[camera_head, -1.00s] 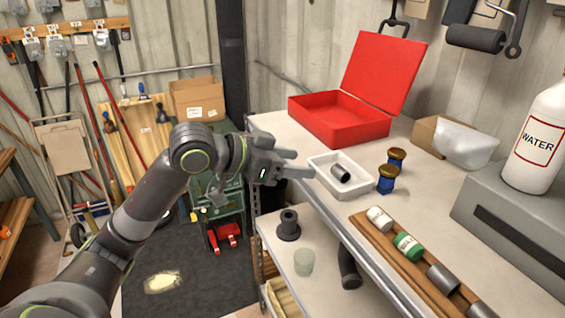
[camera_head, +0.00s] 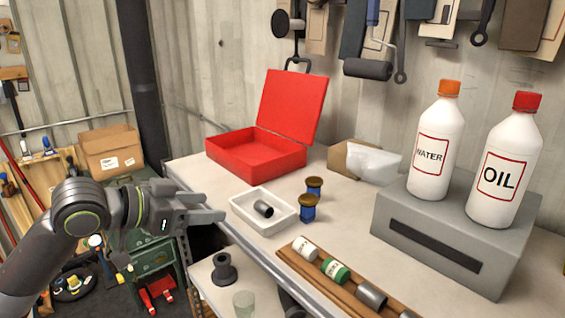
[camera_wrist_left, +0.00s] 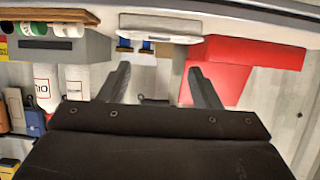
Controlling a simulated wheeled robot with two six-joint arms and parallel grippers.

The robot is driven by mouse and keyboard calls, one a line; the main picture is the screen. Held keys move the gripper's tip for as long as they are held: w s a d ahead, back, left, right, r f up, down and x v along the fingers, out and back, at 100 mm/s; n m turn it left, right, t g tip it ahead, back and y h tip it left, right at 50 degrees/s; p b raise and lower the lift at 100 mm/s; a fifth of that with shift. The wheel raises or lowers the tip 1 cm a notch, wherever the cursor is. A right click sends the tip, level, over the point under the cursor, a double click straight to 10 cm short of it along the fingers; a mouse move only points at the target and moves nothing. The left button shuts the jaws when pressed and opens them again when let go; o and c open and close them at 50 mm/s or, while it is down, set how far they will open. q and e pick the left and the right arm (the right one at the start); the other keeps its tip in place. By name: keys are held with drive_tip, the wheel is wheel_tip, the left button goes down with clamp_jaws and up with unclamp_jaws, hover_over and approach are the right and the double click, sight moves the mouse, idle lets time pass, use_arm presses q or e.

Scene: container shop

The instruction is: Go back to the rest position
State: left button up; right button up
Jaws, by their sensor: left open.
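The wrist view looks upside down, with the tray (camera_wrist_left: 160,24) and the open red box (camera_wrist_left: 235,60) beyond the fingers. My right gripper does not show.
The red box (camera_head: 255,152) stands open on the bench (camera_head: 200,180). A wooden rack (camera_head: 315,280) holds several cylinders. WATER (camera_head: 432,150) and OIL (camera_head: 503,170) bottles stand on a grey block (camera_head: 425,258). A lower shelf (camera_head: 207,285) holds a dark spool (camera_head: 223,272).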

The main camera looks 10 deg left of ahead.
use_arm(q)
drive_tip(key=s+a+f+n+g+y, duration=0.1)
drive_tip(key=s+f+n+y, duration=0.15)
drive_tip(key=f, duration=0.85)
drive_tip(key=s+a+f+n+y, duration=0.15)
drive_tip(key=s+f, duration=0.25)
drive_tip(key=f, duration=0.7)
drive_tip(key=s+a+f+n+g+y, duration=0.2)
drive_tip(key=s+f+g+y, duration=0.1)
drive_tip(key=s+f, duration=0.65)
drive_tip(key=s+a+f+n+g+y, duration=0.25)
drive_tip(key=s+f, duration=0.35)
drive_tip(key=s, duration=0.6)
wheel_tip(320, 180, down, 25)
drive_tip(key=g, duration=0.2)
drive_tip(key=s+f, duration=1.4)
drive_tip(key=s, duration=0.1)
drive_tip(key=shift+d+f+g, duration=0.25)
drive_tip(key=shift+d+g, duration=0.1)
drive_tip(key=shift+g, duration=0.1)
drive_tip(key=shift+s, duration=0.1)
